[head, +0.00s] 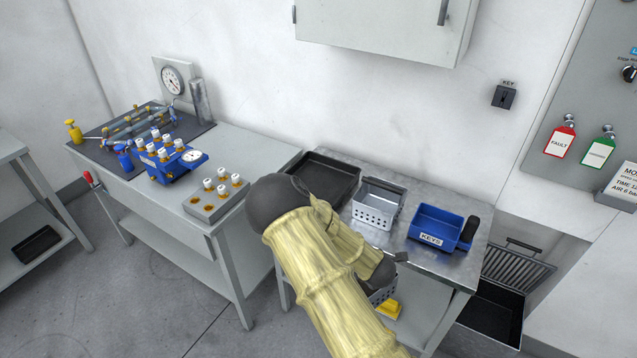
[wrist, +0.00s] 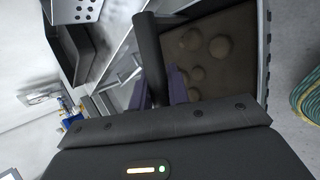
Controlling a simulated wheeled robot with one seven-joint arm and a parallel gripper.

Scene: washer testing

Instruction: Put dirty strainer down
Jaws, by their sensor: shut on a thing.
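The dirty strainer (wrist: 215,55) fills the upper right of the wrist view. Its inside is brown with several round lumps, and it has a dark cylindrical handle (wrist: 150,55). My gripper (wrist: 168,88) is shut on this handle; its fingertips are partly hidden by the gripper body. In the head view my cream-sleeved arm hides the gripper and most of the strainer. Only a grey perforated piece (head: 381,294), probably the strainer, shows beside the arm, below the front edge of the metal table.
The metal table (head: 440,262) holds a black tray (head: 325,177), a clean perforated basket (head: 376,207) and a blue KEYS bin (head: 436,228). A yellow object (head: 389,308) lies below. A dark open bin (head: 492,315) stands right.

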